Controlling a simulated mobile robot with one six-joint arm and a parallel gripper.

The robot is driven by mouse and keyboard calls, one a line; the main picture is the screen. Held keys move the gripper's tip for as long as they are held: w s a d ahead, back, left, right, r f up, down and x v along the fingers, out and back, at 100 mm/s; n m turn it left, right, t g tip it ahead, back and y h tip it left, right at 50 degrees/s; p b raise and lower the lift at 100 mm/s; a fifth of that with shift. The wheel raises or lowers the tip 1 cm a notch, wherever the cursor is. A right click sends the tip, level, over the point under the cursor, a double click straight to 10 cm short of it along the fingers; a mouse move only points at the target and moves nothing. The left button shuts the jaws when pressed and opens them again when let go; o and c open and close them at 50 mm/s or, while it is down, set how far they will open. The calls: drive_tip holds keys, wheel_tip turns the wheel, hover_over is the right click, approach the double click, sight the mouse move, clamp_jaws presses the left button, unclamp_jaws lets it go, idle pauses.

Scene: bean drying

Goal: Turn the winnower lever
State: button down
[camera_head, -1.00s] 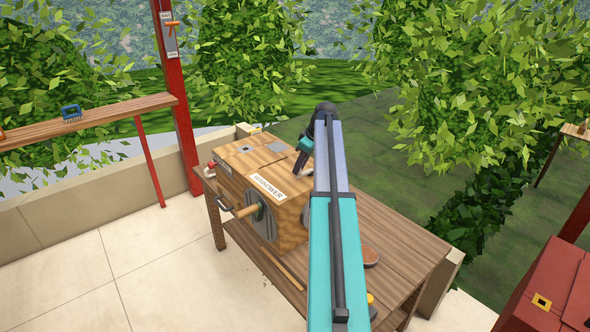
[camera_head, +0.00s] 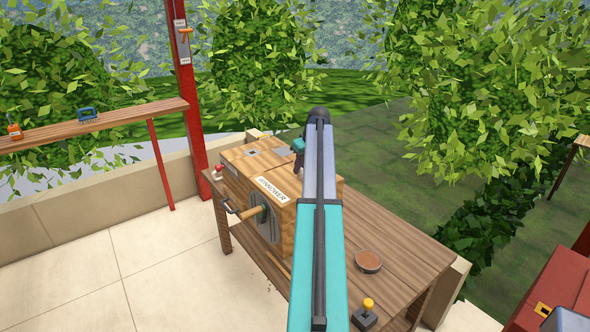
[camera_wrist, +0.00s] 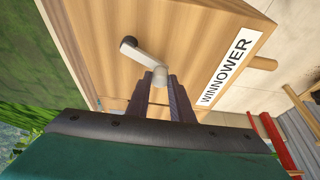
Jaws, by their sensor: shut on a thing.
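The winnower (camera_head: 248,158) is a wooden box with a white label, standing on a slatted table. The wrist view shows its wooden face (camera_wrist: 195,25) and the label. The winnower lever (camera_wrist: 143,57) is a short pale grey arm with a dark round end at upper left. My gripper (camera_wrist: 160,84) is shut on the lever's lower end, with a finger on each side. In the head view my own arm hides the lever and my fingertips.
The table (camera_head: 395,240) holds a round brown dish (camera_head: 368,261) and a yellow-knobbed joystick (camera_head: 367,310). A wooden crank handle (camera_head: 250,213) sticks out of the winnower's front. A red post (camera_head: 188,100) stands behind left. A red box (camera_head: 555,275) is at right.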

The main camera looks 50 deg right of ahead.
drive_tip(key=shift+w+a+r, duration=0.1)
drive_tip(key=shift+w, duration=0.2)
drive_tip(key=c, duration=1.6)
unclamp_jaws()
drive_tip(key=shift+o, duration=0.2)
drive_tip(key=shift+s, duration=0.1)
drive_tip(key=shift+s+r+b, duration=0.3)
drive_tip(key=shift+s+r, duration=0.1)
drive_tip(key=shift+r, duration=0.25)
drive_tip(key=b+v, duration=0.2)
drive_tip(key=v, duration=1)
drive_tip(key=shift+b, duration=0.3)
drive_tip(key=shift+a+r, duration=0.1)
